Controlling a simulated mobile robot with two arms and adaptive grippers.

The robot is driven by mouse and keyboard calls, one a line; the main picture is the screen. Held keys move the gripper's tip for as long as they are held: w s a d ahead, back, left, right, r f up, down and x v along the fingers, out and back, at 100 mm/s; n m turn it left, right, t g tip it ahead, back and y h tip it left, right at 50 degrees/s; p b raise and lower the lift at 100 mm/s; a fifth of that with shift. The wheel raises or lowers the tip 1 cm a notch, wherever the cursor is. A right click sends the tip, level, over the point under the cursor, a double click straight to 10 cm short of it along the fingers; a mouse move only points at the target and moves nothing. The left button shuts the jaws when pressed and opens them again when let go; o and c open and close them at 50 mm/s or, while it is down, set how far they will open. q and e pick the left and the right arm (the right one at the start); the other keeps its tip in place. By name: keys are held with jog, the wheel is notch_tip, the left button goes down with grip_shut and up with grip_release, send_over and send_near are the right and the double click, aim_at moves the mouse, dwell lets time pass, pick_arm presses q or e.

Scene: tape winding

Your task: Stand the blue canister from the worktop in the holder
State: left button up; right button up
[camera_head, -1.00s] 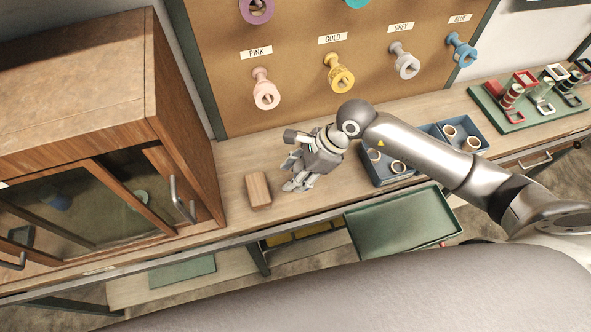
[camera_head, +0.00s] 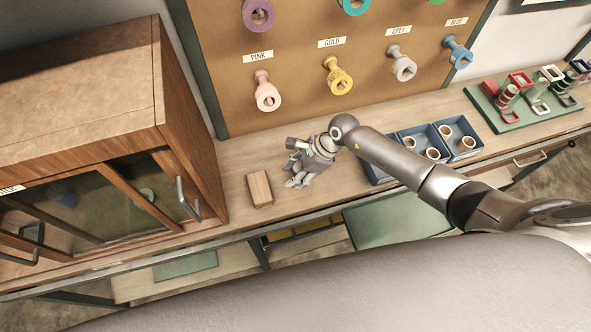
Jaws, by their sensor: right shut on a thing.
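My right gripper (camera_head: 298,166) is low over the worktop (camera_head: 236,195), just right of a small wooden block (camera_head: 259,189). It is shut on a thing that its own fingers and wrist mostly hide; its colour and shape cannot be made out. I see no blue canister clearly on the worktop. I cannot tell whether the wooden block is the holder. A gap of bare worktop shows between the block and the gripper. My left gripper is not in view.
Blue bins (camera_head: 421,133) with rolls and a green rack board (camera_head: 495,114) stand right. Behind is a pegboard (camera_head: 300,70) with coloured spools. A green tray (camera_head: 385,220) lies below the front edge.

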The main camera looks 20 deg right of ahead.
jog(key=shift+f, duration=0.2)
jog(key=o, duration=1)
jog(key=shift+o, duration=0.2)
